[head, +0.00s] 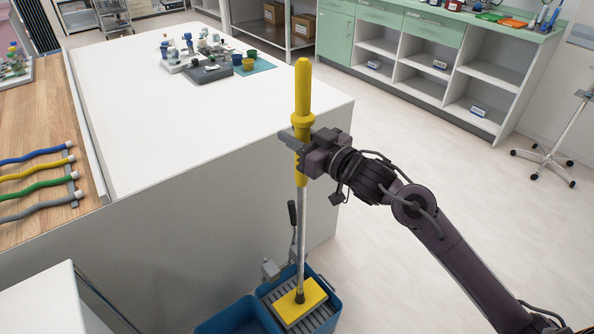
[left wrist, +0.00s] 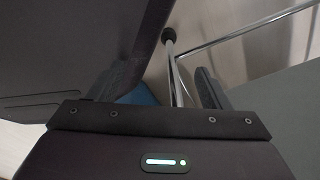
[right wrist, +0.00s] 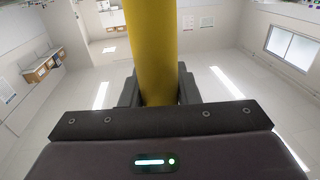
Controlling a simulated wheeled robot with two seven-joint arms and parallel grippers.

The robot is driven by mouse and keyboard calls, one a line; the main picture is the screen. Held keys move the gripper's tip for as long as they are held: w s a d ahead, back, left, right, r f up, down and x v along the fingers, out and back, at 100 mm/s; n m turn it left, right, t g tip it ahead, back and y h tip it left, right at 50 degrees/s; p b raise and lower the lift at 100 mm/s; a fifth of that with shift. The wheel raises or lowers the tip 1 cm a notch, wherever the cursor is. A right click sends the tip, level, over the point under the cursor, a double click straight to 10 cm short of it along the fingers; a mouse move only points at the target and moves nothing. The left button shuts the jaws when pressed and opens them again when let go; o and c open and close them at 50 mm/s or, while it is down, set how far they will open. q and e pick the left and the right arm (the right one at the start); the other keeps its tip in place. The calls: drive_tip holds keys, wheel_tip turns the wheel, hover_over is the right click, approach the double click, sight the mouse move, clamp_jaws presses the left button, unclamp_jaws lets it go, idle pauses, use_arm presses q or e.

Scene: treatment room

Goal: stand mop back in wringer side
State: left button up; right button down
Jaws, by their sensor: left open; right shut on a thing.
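The mop (head: 303,90) has a yellow handle grip, a grey metal shaft and a yellow block head (head: 299,302). It stands nearly upright, with its head over the grey slatted wringer (head: 322,319) of the blue bucket (head: 231,318). I cannot tell whether the head touches the slats. My right gripper (head: 296,150) is shut on the yellow handle, which also fills the middle of the right wrist view (right wrist: 152,45). My left gripper (left wrist: 160,88) shows only in the left wrist view, open, with metal tubes and a bit of blue behind its fingers.
A white-topped counter (head: 200,110) stands close behind and left of the bucket. A dark wringer lever (head: 292,214) rises beside the mop shaft. Green and white cabinets (head: 430,60) stand at the back right.

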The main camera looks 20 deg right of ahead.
use_arm(q)
drive_tip(key=shift+w+d, duration=0.1)
drive_tip(key=shift+w, duration=0.4)
use_arm(e)
wheel_tip(320, 180, down, 6)
drive_tip(key=shift+f, duration=0.15)
drive_tip(key=c, duration=1.5)
unclamp_jaws()
drive_tip(key=shift+f, duration=0.15)
use_arm(q)
drive_tip(key=shift+w, duration=0.15)
use_arm(e)
drive_tip(key=o, duration=0.4)
